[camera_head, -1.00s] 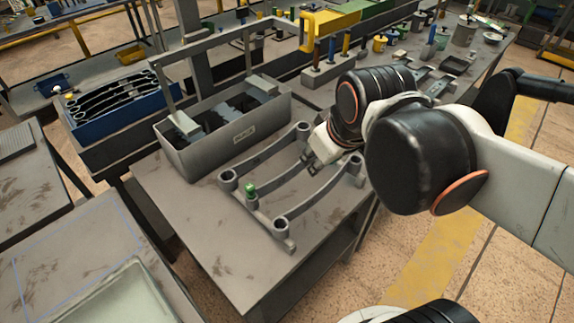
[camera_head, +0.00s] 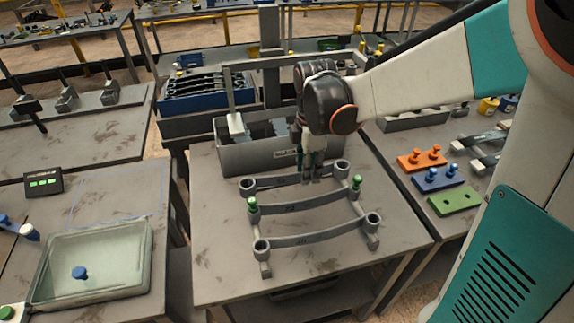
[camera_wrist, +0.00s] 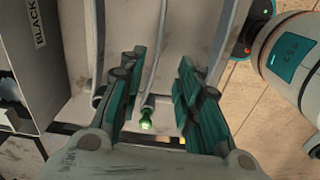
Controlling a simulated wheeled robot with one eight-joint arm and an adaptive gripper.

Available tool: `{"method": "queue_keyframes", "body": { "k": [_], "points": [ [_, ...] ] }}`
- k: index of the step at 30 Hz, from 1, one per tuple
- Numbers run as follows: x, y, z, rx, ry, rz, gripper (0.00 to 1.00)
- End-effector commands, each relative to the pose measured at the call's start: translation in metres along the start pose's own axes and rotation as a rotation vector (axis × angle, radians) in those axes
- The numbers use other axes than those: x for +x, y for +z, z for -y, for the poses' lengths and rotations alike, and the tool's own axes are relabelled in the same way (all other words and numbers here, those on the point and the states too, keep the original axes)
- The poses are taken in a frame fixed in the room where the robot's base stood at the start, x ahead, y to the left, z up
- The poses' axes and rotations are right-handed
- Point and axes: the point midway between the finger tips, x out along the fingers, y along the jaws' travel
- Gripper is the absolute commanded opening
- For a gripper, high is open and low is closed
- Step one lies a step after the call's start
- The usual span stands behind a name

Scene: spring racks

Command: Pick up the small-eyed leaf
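Three curved grey leaves lie across a rack (camera_head: 264,268) on the middle table. The middle leaf (camera_head: 305,206) has a green-topped pin at each end (camera_head: 252,204) (camera_head: 356,182), and its eyes look smallest. The far leaf (camera_head: 275,182) and near leaf (camera_head: 315,235) have larger round eyes. My gripper (camera_head: 312,179) points down over the rack's far half. In the wrist view, my gripper (camera_wrist: 158,62) is open and empty, with the middle leaf (camera_wrist: 163,48) showing between its fingers, apart from both. One green pin (camera_wrist: 146,120) shows below; finger height above the leaf is unclear.
A grey bin labelled BLACK (camera_head: 232,161) stands close behind the rack. A blue crate of dark leaves (camera_head: 205,110) is farther back. A glass tray (camera_head: 100,292) is on the left table. Orange (camera_head: 421,160), blue (camera_head: 437,179) and green blocks (camera_head: 454,201) lie right.

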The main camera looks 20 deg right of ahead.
Motion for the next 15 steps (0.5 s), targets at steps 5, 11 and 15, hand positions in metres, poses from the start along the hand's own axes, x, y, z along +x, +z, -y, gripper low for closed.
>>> {"method": "queue_keyframes", "body": {
  "k": [5, 11, 15],
  "points": [
    [0.028, 0.0, 0.0, -0.005, -0.002, 0.0, 0.31],
    [0.066, 0.0, 0.0, -0.003, -0.001, 0.0, 0.31],
    [0.081, 0.0, 0.0, -0.003, -0.001, 0.0, 0.31]
  ]
}}
